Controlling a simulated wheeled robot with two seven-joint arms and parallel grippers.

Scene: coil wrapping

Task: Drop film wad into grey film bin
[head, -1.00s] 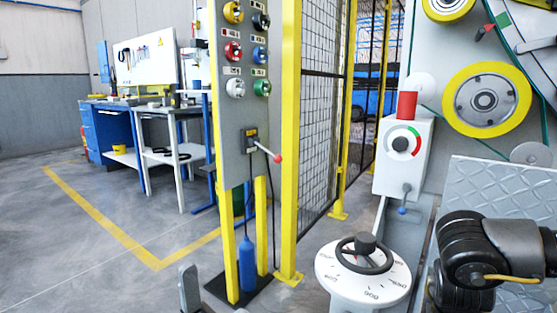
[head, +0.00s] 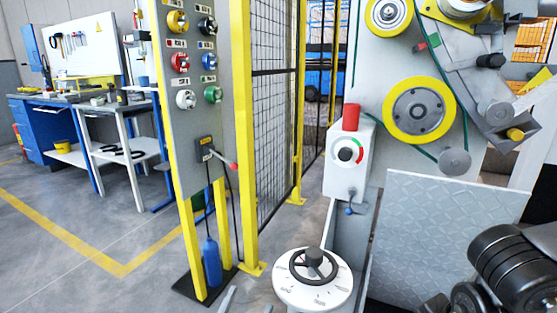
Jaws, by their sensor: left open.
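I see neither a film wad nor a grey film bin that I can make out in the head view. Two grey fingertips of my left gripper (head: 248,303) just show at the bottom edge, left of the white dial. They are apart, with no wad visible between them. The rest of this gripper is cut off by the frame. Black links of my right arm fill the lower right corner. My right gripper does not show.
A white dial with a black handwheel (head: 314,265) stands at the bottom centre. A button panel (head: 195,95) on yellow posts and a mesh fence (head: 275,110) stand left of the machine (head: 385,90). A tread-plate panel (head: 440,235) is at right. Floor is open at left.

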